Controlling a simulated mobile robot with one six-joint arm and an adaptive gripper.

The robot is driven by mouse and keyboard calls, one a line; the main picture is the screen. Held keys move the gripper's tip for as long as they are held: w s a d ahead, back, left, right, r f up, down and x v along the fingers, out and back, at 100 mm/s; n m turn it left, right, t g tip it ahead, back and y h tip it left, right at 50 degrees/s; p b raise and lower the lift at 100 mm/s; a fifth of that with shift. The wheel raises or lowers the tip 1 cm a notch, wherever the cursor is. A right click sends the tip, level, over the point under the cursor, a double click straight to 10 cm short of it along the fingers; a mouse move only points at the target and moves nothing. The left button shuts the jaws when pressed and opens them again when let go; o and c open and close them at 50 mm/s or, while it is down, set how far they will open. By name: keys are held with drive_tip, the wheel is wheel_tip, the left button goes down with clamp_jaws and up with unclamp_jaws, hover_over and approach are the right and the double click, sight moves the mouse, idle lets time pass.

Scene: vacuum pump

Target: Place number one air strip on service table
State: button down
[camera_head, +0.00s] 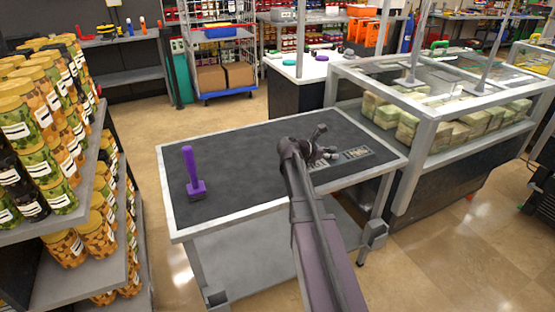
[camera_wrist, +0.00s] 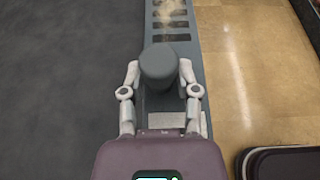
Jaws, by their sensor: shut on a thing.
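My gripper (camera_head: 322,143) is over the right part of the service table (camera_head: 245,150), which has a dark mat top and a pale frame. In the wrist view, my gripper (camera_wrist: 158,70) has its two fingers closed on either side of a grey round-topped piece (camera_wrist: 158,62). A pale slotted metal strip (camera_wrist: 170,18) shows beyond and below this piece. The slotted strip also shows in the head view (camera_head: 352,153), at the table's right side. I cannot tell whether the round-topped piece is joined to the strip, or whether the strip rests fully on the table.
A purple upright-handled piece (camera_head: 194,170) stands on the table's left part. The mat between it and my gripper is clear. A shelf of patterned cans (camera_head: 50,120) stands at left. A glass-topped case with banknote bundles (camera_head: 470,122) stands close at right.

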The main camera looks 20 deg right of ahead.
drive_tip(key=shift+s+d+f, duration=0.2)
drive_tip(key=shift+s, duration=0.2)
drive_tip(key=shift+w+a, duration=0.1)
drive_tip(key=w+a, duration=0.3)
drive_tip(key=a, duration=0.1)
drive_tip(key=w+a+f+b, duration=0.1)
drive_tip(key=w+a, duration=0.2)
drive_tip(key=a, duration=0.1)
drive_tip(key=w+a, duration=0.3)
drive_tip(key=a, duration=0.1)
drive_tip(key=shift+w+a+f, duration=0.2)
drive_tip(key=shift+w, duration=0.2)
drive_tip(key=shift+b, duration=0.3)
drive_tip(key=shift+f+b, duration=1.75)
drive_tip(key=shift+f, duration=0.05)
drive_tip(key=shift+f, duration=0.15)
drive_tip(key=shift+c, duration=1.8)
unclamp_jaws()
drive_tip(key=shift+r, duration=0.25)
